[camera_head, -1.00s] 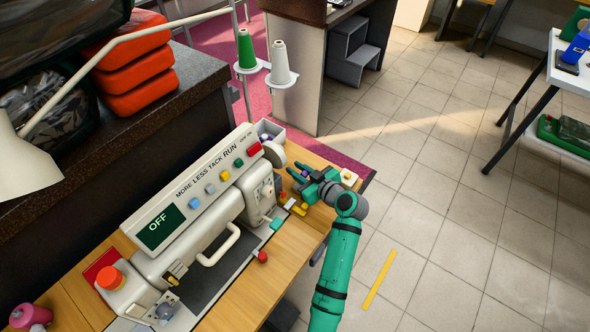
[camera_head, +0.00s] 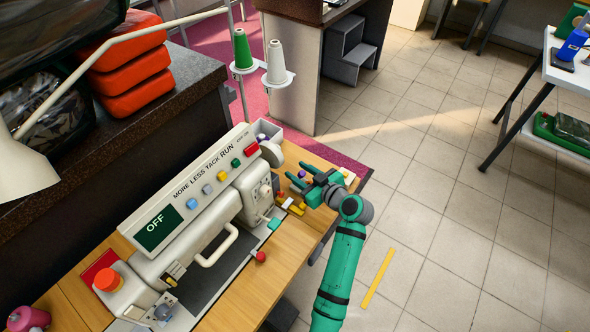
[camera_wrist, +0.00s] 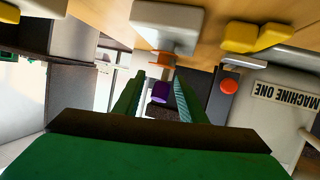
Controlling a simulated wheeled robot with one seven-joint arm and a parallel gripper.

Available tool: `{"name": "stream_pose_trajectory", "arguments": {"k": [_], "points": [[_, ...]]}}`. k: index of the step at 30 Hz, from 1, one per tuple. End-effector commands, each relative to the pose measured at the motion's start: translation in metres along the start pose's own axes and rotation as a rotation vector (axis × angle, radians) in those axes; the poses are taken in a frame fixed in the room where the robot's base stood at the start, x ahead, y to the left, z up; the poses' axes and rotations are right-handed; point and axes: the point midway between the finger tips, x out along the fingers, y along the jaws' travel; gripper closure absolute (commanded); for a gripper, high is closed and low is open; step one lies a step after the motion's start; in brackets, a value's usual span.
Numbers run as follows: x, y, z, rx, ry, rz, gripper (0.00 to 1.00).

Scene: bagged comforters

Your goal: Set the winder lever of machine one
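The sewing machine (camera_head: 205,220) stands on the wooden table, its display reading OFF. An upside-down "MACHINE ONE" label (camera_wrist: 287,96) shows in the wrist view. My gripper (camera_head: 296,177) is beside the machine's right end, fingers pointing left. In the wrist view its green fingers (camera_wrist: 158,78) are apart. A purple piece (camera_wrist: 160,92) shows between them, farther off; I see no contact. An orange-and-white part (camera_wrist: 163,60) shows beyond the fingertips. Yellow pieces (camera_head: 292,206) lie just below the gripper in the head view. I cannot tell which part is the winder lever.
A green cone (camera_head: 242,50) and a white cone (camera_head: 277,62) stand on a thread stand behind the machine. A red ball-shaped knob (camera_head: 260,256) is at the front.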

Motion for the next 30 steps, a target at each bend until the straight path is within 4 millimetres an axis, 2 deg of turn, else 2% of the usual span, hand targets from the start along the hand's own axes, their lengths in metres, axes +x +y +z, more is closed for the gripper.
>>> {"name": "stream_pose_trajectory", "arguments": {"k": [6,13,18,30], "points": [[-0.043,0.001,0.000,0.001,0.001,0.004,0.62],[-0.075,0.001,0.001,0.001,0.000,0.003,0.62],[-0.084,0.001,0.001,0.002,0.000,0.002,0.62],[-0.085,0.001,0.001,0.002,0.000,0.002,0.62]]}}
